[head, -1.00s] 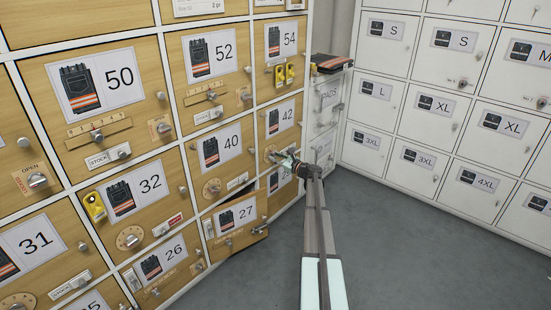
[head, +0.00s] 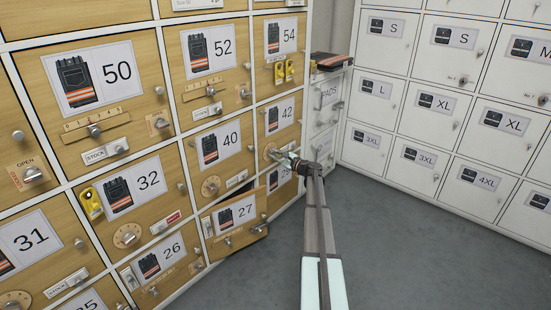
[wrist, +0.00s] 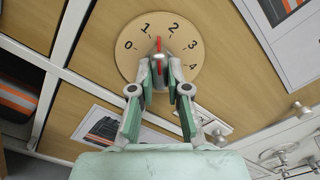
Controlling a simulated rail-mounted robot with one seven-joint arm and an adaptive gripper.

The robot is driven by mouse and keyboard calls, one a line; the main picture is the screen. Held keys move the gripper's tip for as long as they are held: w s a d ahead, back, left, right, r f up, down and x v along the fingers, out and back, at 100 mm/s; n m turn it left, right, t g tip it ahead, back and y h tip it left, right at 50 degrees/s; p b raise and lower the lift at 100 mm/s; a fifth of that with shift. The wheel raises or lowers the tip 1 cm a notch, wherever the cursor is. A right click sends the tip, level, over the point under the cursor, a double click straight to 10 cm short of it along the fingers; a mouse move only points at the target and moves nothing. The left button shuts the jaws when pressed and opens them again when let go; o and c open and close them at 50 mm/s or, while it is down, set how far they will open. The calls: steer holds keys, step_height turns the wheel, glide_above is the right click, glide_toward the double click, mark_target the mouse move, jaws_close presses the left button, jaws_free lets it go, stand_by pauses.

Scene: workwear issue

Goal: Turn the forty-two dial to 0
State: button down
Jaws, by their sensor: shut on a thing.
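The forty-two dial (wrist: 122,62) is a round tan plate marked 0 to 4 with a grey knob. It sits below the 42 label (head: 281,114) in the head view. In the wrist view the red pointer line (wrist: 159,44) points up between 1 and 2; the 0 is to its left. My gripper (wrist: 160,58) is shut on the knob, one finger on each side. In the head view my gripper (head: 284,157) meets the dial from the right and partly covers it.
The door marked 27 (head: 236,216) stands ajar below and left of my gripper. A grey cabinet (head: 325,115) stands right of the wooden lockers, with folded workwear (head: 330,62) on top. White lockers (head: 430,110) line the right wall. The grey floor (head: 420,250) is clear.

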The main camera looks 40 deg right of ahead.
steer(key=n+b, duration=0.1)
steer(key=n, duration=0.1)
steer(key=n+b, duration=0.3)
steer(key=n, duration=0.1)
steer(key=shift+w+d, duration=0.1)
steer(key=shift+w, duration=0.15)
steer(key=n+b, duration=0.2)
steer(key=n, duration=0.1)
steer(key=n+b, duration=0.2)
steer(key=shift+r, duration=0.25)
steer(key=shift+r+n, duration=0.1)
steer(key=shift+n, duration=0.2)
steer(key=shift+w, duration=0.1)
steer(key=c, duration=1.1)
jaws_free()
steer(key=shift+c, duration=0.2)
steer(key=shift+s, duration=0.2)
steer(key=shift+s, duration=0.25)
steer(key=s+d, duration=0.2)
steer(key=s, duration=0.9)
